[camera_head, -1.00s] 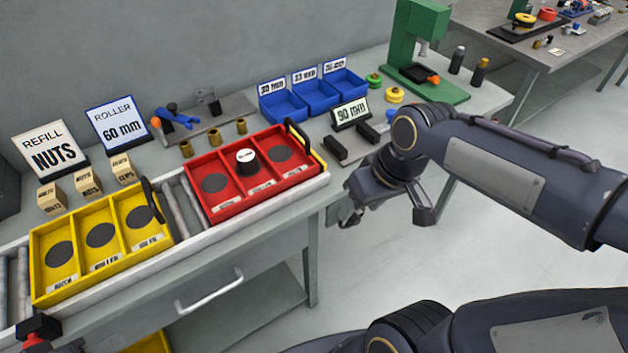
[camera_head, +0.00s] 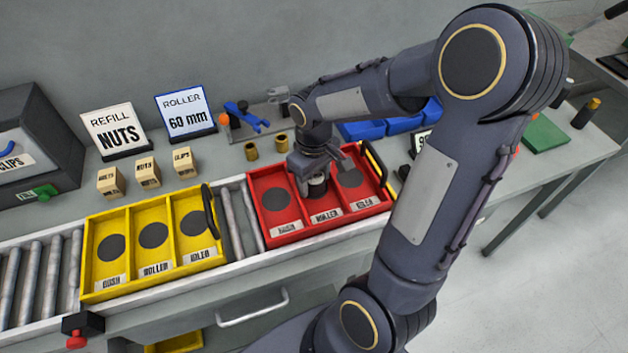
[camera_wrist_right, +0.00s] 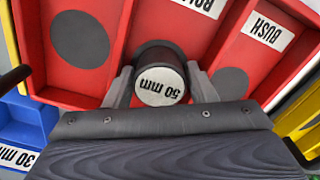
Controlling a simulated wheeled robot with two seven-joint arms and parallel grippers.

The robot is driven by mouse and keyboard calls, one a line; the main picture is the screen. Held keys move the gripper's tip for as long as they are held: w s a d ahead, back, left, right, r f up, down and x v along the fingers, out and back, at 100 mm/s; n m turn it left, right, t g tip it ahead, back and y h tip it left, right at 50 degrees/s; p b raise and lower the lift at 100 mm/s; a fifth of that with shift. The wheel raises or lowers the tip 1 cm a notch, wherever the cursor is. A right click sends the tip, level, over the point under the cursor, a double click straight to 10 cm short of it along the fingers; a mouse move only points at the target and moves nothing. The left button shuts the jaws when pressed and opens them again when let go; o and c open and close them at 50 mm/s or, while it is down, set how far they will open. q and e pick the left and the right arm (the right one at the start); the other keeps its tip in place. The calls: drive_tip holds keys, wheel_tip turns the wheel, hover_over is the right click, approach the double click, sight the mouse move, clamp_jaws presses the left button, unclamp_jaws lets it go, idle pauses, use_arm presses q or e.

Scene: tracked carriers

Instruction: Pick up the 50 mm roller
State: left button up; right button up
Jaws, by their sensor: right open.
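The 50 mm roller (camera_wrist_right: 160,84) is a black cylinder with a white labelled top. It stands in the middle compartment of the red tray (camera_head: 287,239); in the head view the roller (camera_head: 317,188) shows just below my right gripper (camera_head: 314,176). In the right wrist view my right gripper (camera_wrist_right: 161,92) is open, with one finger on each side of the roller. I cannot tell whether the fingers touch it. The red tray's other two compartments hold only dark round marks. My left gripper is not in view.
A yellow tray (camera_head: 88,291) with empty compartments sits left of the red one on the roller conveyor (camera_head: 38,285). Brass bushes (camera_head: 251,151) stand behind the red tray. Blue bins (camera_head: 405,123) are behind my right arm. Signs and small wooden blocks (camera_head: 147,172) stand at the back left.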

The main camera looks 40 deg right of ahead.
drive_tip(key=shift+c, duration=0.3)
drive_tip(key=c, duration=0.7)
